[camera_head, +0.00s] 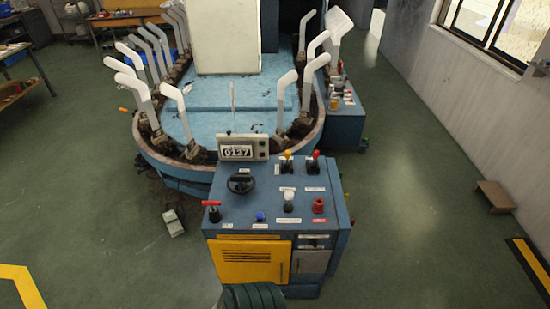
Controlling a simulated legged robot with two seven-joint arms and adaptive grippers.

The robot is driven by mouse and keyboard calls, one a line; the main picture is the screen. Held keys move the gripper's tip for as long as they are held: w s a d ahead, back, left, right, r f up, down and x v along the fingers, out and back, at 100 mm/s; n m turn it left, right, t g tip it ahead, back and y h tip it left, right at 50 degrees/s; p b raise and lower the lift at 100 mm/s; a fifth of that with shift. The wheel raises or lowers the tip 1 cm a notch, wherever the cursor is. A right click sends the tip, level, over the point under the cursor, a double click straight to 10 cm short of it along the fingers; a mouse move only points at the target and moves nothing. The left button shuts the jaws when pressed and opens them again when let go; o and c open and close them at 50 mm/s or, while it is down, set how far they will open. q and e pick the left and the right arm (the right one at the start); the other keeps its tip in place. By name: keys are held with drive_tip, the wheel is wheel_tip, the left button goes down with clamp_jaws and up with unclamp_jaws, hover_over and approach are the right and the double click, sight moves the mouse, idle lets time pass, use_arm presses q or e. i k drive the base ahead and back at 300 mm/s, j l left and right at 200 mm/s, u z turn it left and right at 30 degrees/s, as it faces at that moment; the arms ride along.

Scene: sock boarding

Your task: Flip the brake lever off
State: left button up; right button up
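A blue control console (235,197) stands in the middle of the head view. A red T-shaped handle (211,205) stands at its left front. A yellow-knobbed lever (287,156) and a red-knobbed lever (315,157) stand upright side by side at its back right. The labels are too small to read, so I cannot tell which of these is the brake lever. Neither of my grippers is in view.
The console also has a black handwheel (241,183), a white-topped control (288,200), a red button (318,205), a blue button (260,216) and a counter display (242,148). Behind is an oval machine (205,122) with white foot-shaped boards.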

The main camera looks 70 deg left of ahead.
sight(315, 154)
drive_tip(key=u, duration=2.05)
drive_tip(key=i+l+z, duration=0.2)
drive_tip(key=l, duration=0.15)
drive_tip(key=l+z, duration=0.25)
drive_tip(key=l, duration=0.15)
drive_tip(key=i+l+z, duration=0.2)
drive_tip(key=l, duration=0.15)
drive_tip(key=k, duration=0.05)
